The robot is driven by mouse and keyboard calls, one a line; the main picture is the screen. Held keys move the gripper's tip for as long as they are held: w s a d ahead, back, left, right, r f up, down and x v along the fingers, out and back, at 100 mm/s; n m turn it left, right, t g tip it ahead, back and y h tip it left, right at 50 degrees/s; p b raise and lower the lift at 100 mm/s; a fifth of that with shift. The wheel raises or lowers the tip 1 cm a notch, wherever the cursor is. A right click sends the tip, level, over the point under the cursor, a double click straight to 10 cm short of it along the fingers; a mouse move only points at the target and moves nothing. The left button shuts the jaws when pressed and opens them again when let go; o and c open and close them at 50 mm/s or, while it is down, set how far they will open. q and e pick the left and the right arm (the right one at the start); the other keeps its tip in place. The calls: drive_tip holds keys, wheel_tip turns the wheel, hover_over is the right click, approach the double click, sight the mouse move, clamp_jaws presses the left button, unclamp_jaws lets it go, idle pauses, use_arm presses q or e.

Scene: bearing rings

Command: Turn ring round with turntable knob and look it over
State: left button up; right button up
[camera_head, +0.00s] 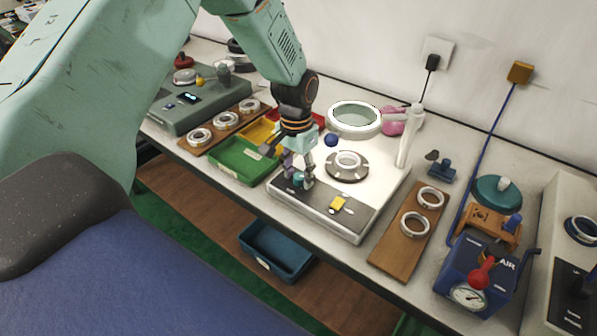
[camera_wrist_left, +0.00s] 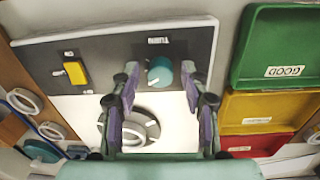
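A metal ring (camera_head: 348,159) lies on the dark round turntable (camera_head: 335,173) of the white inspection station. The ring also shows in the left wrist view (camera_wrist_left: 132,134), partly hidden behind my gripper's finger. The teal turntable knob (camera_wrist_left: 160,76) sits on the station's dark front panel, with a white pointer mark. My left gripper (camera_wrist_left: 160,82) is over the panel, fingers apart on either side of the knob, with gaps visible. In the head view the left gripper (camera_head: 298,181) points down at the knob. My right gripper is not in view.
A yellow switch (camera_head: 337,203) is on the panel. Green (camera_head: 232,165), yellow and red trays stand left. A wooden board (camera_head: 394,260) with two rings lies right, beside a blue air unit (camera_head: 455,272).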

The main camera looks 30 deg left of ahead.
use_arm(q)
drive_tip(key=shift+s+a, duration=0.1)
drive_tip(key=shift+c, duration=1.4)
clamp_jaws()
